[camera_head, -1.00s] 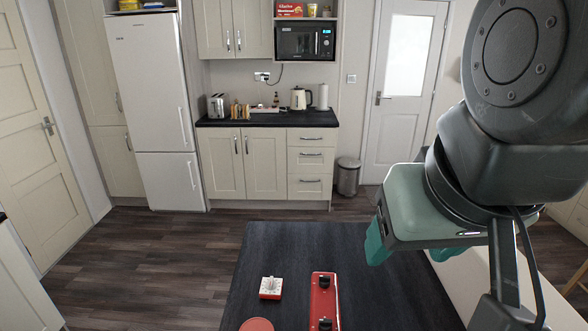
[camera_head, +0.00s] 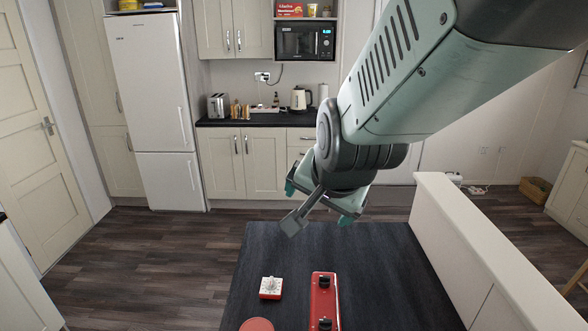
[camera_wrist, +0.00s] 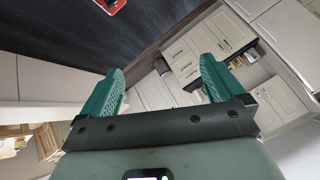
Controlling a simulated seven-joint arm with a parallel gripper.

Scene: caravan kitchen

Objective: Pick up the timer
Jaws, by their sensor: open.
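The timer (camera_head: 271,287) is a small red and white square block with a white dial. It sits on the dark tabletop (camera_head: 380,270), left of a red two-knob appliance. My gripper (camera_head: 318,207) is in the air above the far part of the table, beyond the timer and to its right in the head view. In the wrist view my gripper (camera_wrist: 158,85) shows two green fingers wide apart with nothing between them. The timer cannot be made out for certain in the wrist view; a red thing is cut off at its top edge.
The red appliance (camera_head: 324,302) with black knobs stands right beside the timer. A round red thing (camera_head: 257,324) is at the near edge of the picture. A white low wall (camera_head: 480,240) runs along the table's right side. The tabletop's right half is clear.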

